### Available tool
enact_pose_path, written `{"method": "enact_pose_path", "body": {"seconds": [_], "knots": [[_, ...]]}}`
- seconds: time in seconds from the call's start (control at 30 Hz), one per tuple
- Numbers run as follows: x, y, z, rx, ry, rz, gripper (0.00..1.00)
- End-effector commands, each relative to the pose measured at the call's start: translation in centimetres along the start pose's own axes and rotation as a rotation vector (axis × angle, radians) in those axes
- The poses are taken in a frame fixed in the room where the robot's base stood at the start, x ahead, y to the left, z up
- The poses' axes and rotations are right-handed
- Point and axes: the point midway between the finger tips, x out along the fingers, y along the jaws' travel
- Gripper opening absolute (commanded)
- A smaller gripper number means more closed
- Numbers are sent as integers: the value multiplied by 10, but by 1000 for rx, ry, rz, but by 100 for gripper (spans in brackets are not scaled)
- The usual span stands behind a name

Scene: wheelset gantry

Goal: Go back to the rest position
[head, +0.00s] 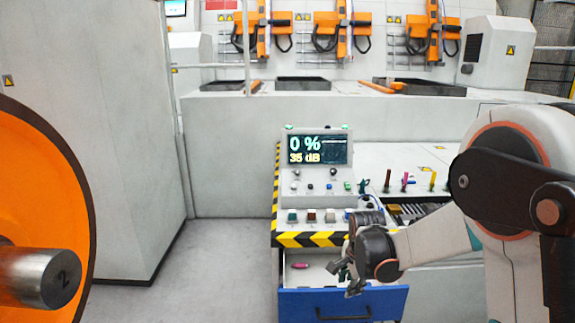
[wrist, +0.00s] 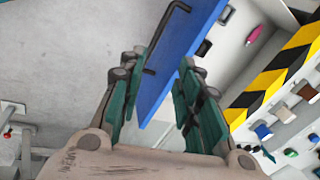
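My gripper (head: 347,280) is in front of the bench, above the open blue drawer (head: 300,303). In the wrist view my gripper (wrist: 160,85) shows its green fingers spread apart, with nothing held between them. The blue drawer front (wrist: 172,60) and its dark bar handle (wrist: 165,38) appear beyond and between the fingers. I cannot tell from the views whether a finger touches the drawer. A pink object (head: 300,266) lies inside the drawer at the left, and it also shows in the wrist view (wrist: 254,34).
A control panel (head: 318,190) with a screen reading 0 % and 35 dB stands above the drawer. Yellow-black striping (head: 312,240) edges the bench. A large orange wheel (head: 45,205) with a metal axle stands at the left. The floor (head: 215,262) between wheel and bench is clear.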

Motion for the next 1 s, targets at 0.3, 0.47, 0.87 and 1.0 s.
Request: {"method": "enact_pose_path", "body": {"seconds": [0.3, 0.47, 0.87, 1.0], "knots": [[-101, 37, 6, -315, 34, -81, 31], [-141, 62, 10, -473, 61, -119, 31], [-210, 140, 26, -867, 156, -194, 31], [-223, 169, 33, -1004, 199, -214, 31]]}}
